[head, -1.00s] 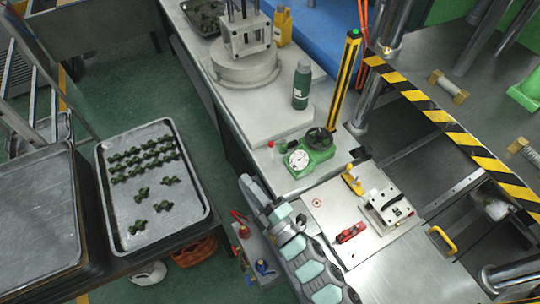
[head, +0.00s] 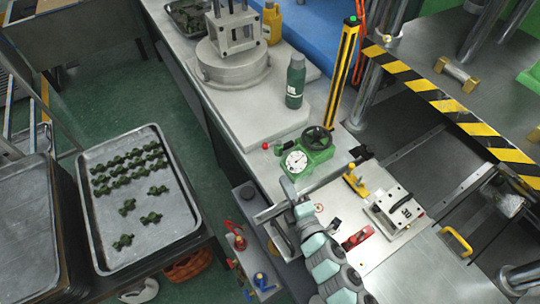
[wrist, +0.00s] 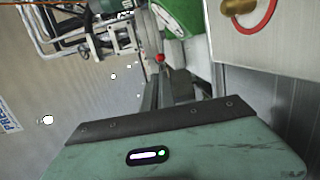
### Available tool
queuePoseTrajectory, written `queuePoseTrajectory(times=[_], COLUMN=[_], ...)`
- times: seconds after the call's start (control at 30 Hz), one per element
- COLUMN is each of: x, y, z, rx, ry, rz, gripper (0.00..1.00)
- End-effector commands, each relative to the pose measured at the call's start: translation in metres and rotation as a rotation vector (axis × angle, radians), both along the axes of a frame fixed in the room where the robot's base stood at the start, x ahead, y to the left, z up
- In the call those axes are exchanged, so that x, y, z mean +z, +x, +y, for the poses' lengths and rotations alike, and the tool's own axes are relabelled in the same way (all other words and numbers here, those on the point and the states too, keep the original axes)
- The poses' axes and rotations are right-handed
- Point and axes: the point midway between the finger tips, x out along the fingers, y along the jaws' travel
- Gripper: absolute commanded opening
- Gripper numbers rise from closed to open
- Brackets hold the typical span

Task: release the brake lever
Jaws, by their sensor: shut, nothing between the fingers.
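No part is plainly marked as the brake lever. A small red knob (head: 265,146) stands at the bench edge, left of the green unit (head: 308,157) with its white dial and black handwheel. A red knob (wrist: 159,57) also shows in the wrist view, just beyond my fingertips and below the green housing (wrist: 185,15); I cannot tell whether they touch. A red clamp handle (head: 357,238) and a yellow upright one (head: 355,181) sit on the pale plate. My gripper (head: 268,213) is shut and empty, left of that plate and in front of the green unit.
A grey box with red (head: 238,238) and blue (head: 261,281) handles stands below my gripper. A green bottle (head: 295,82) and a striped post (head: 342,70) stand behind the green unit. A tray (head: 195,230) of dark green parts is at left.

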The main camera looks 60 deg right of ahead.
Motion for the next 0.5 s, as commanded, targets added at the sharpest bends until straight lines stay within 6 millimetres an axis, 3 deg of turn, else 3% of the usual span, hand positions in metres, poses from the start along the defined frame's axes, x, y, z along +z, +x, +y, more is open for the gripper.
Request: queuePoseTrajectory(times=[0.5], x=[-0.010], y=[0.073], z=[-0.067], rx=[0.002], ry=[0.001], rz=[-0.001], gripper=[0.00])
